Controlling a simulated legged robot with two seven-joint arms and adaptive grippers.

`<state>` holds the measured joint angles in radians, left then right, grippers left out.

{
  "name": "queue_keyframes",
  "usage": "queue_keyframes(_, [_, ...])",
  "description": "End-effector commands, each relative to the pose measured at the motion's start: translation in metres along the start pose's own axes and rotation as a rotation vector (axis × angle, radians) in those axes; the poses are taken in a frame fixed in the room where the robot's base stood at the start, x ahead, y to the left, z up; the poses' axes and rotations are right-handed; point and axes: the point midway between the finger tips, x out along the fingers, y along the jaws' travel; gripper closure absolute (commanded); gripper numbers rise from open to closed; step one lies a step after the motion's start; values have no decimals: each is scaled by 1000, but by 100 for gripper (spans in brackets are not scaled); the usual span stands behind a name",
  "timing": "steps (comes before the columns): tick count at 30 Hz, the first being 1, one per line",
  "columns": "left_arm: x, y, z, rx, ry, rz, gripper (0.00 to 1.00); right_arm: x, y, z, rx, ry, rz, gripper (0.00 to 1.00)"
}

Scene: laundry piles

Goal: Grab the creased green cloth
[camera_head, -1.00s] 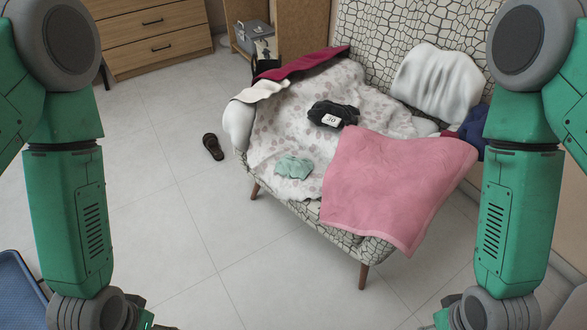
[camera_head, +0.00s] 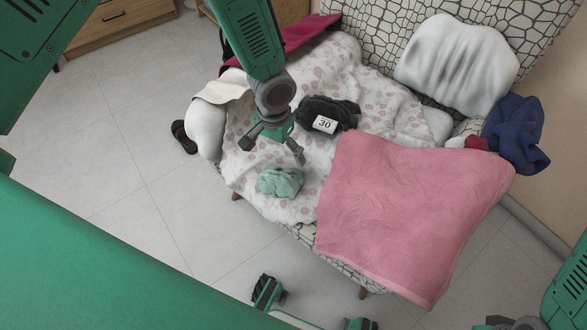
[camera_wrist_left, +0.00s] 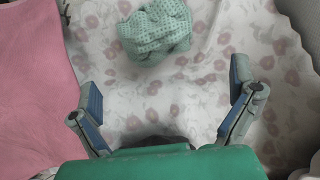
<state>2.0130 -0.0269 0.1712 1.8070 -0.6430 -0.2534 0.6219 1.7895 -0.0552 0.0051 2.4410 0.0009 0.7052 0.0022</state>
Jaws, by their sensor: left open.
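The creased green cloth (camera_head: 280,182) is a small pale mint, knitted-looking piece. It lies crumpled on the flower-patterned white sheet (camera_head: 240,165) near the sofa's front edge. In the left wrist view the cloth (camera_wrist_left: 156,31) shows at the top middle, beyond the fingertips. My left gripper (camera_head: 272,149) points down from above, just behind the cloth in the head view. Its two fingers (camera_wrist_left: 165,92) are spread wide with nothing between them but the sheet below. The fingers and the cloth are apart.
A pink blanket (camera_head: 410,205) covers the sofa's right part. A black bundle with a "30" tag (camera_head: 325,124) lies close to my left gripper. A white pillow (camera_head: 455,65) and blue cloth (camera_head: 515,135) are at the back right. Dark footwear (camera_head: 183,137) is on the floor.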

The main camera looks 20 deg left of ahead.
Motion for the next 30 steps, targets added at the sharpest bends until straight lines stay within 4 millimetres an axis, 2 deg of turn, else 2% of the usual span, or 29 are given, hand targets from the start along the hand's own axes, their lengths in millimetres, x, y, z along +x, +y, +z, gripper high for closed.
queue_keyframes(9, [66, -2, 0, 0, -5, 7, 0, 21, 0, 1, 1, -1, 1, 60])
queue_keyframes(12, [79, -3, 0, 1, -4, 9, 0, 24, 0, 2, 1, 0, 1, 60])
queue_keyframes(17, [87, -3, 0, 1, -2, 11, 0, 27, 0, 2, 0, 0, 0, 60])
queue_keyframes(27, [132, 2, -9, 1, -4, 5, 0, 48, 0, 3, 1, 0, 0, 60])
queue_keyframes(30, [136, 1, -9, 1, -2, 7, 0, 49, 0, 3, 1, 0, 1, 60])
